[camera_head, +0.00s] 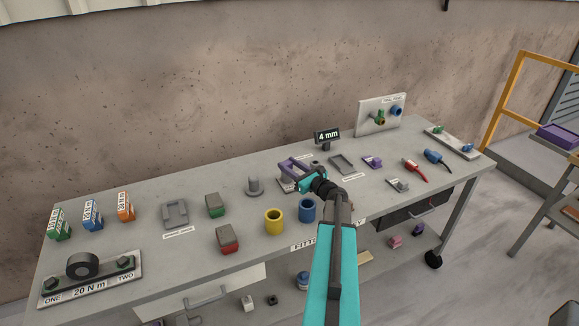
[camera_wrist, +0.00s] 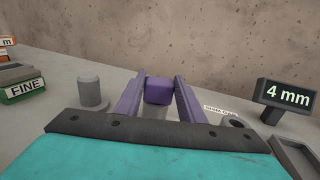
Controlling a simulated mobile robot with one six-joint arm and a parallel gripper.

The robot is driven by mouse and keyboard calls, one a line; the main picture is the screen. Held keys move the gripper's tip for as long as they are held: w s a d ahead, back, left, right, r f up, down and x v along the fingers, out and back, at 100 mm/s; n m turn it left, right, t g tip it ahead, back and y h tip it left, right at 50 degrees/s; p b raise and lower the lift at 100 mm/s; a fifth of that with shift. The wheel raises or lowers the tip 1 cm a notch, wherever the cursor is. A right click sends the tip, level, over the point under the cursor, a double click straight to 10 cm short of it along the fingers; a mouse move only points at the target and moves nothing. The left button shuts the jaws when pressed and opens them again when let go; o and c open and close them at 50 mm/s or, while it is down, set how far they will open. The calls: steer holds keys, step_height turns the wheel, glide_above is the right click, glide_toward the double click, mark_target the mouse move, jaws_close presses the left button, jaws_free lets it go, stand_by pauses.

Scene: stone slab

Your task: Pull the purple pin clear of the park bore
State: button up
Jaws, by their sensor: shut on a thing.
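My gripper (camera_head: 289,166) reaches over the middle of the bench with its two purple fingers. In the wrist view the fingers (camera_wrist: 158,97) are on either side of the purple pin (camera_wrist: 158,88), shut on its block-like purple head. A paler grey part (camera_wrist: 155,113) shows below the head; its lower end is hidden behind my gripper's body. I cannot tell whether the pin sits in a bore. A grey ring-shaped part (camera_wrist: 234,123) stands right of the fingers, beside a small, partly hidden label. In the head view, my gripper and arm hide most of the pin.
A grey post (camera_wrist: 92,92) stands left of the fingers. The "4 mm" display (camera_head: 327,136) is behind to the right. Yellow (camera_head: 274,222) and blue (camera_head: 307,210) cups stand in front, near my arm. A grey tray (camera_head: 342,164) lies to the right.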

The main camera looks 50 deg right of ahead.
steer(key=shift+r+p, duration=1.4)
steer(key=shift+r, duration=1.6)
step_height(320, 180, up, 6)
steer(key=p, duration=0.2)
steer(key=shift+p, duration=0.35)
steer(key=shift+f, duration=0.1)
stand_by(0.5)
steer(key=w+a+f+n+g+y+b, duration=0.1)
steer(key=w+a+f+n+y+b, duration=0.15)
steer(key=a, duration=0.65)
steer(key=w+a+f+n+y+b, duration=0.1)
steer(key=w+a+y, duration=0.25)
steer(key=a, duration=0.55)
steer(key=w+a+f+n+g+y+b, duration=0.1)
steer(key=w+a+f+n+y+b, duration=0.15)
steer(key=a, duration=0.75)
steer(key=s+a+f+n+g+y+b, duration=0.1)
steer(key=a+n+g+y, duration=0.1)
steer(key=a, duration=0.6)
steer(key=s+a+f+n+g+y+b, duration=0.1)
steer(key=a+n+y+b, duration=0.1)
steer(key=a, duration=0.7)
steer(key=s+a+f+n+g+y+b, duration=0.1)
steer(key=a+y, duration=0.3)
steer(key=a, duration=0.5)
steer(key=shift+s+f+n+g+b, duration=0.3)
steer(key=shift+f+n+g+b, duration=0.15)
steer(key=shift+g, duration=0.35)
